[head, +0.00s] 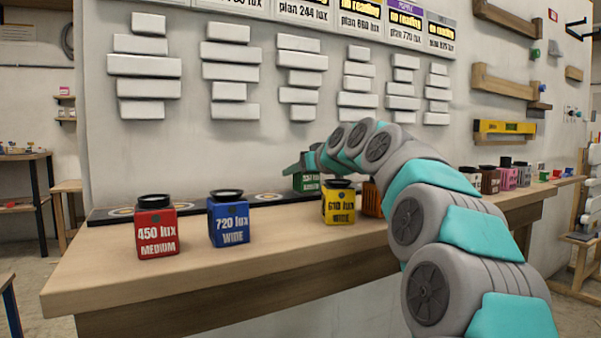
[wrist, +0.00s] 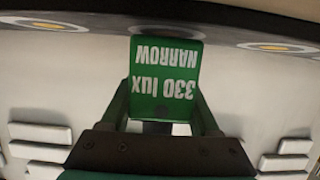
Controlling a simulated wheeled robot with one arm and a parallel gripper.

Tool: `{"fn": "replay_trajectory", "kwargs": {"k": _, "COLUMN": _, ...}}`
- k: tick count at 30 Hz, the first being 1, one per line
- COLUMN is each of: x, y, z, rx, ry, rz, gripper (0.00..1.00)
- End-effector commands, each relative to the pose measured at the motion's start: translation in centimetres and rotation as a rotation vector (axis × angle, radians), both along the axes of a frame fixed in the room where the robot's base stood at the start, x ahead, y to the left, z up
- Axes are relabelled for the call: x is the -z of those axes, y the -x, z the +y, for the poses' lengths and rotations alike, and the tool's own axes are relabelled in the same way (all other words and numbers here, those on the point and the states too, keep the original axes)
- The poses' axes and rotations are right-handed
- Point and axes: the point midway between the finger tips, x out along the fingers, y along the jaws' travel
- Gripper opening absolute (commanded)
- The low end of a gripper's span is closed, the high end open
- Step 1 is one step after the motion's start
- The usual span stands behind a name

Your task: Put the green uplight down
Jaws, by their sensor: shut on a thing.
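In the wrist view the green uplight (wrist: 165,65) reads "330 lux NARROW" upside down. My gripper (wrist: 163,95) is shut on it, with a finger on each side. The dark strip (wrist: 225,22) with round yellow-centred marks runs across the top of the wrist view. The uplight's far end overlaps a mark between two others. I cannot tell whether it touches the strip.
On the bench (head: 200,270) stand a red 450 lux uplight (head: 156,228), a blue 720 lux uplight (head: 229,220) and a yellow 610 lux uplight (head: 339,204). An orange one (head: 372,200) is half hidden. White wall slats (head: 300,78) rise behind. The bench's left front is clear.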

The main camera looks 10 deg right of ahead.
Motion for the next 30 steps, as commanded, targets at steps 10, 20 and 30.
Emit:
{"fn": "replay_trajectory", "kwargs": {"k": 10, "x": 0.4, "y": 0.0, "z": 0.0, "rx": 0.000, "ry": 0.000, "rz": 0.001, "gripper": 0.79}}
{"fn": "replay_trajectory", "kwargs": {"k": 20, "x": 0.5, "y": 0.0, "z": 0.0, "rx": 0.000, "ry": 0.000, "rz": 0.001, "gripper": 0.92}}
{"fn": "replay_trajectory", "kwargs": {"k": 30, "x": -0.3, "y": 1.0, "z": -0.3, "rx": 0.000, "ry": 0.000, "rz": 0.002, "gripper": 0.92}}
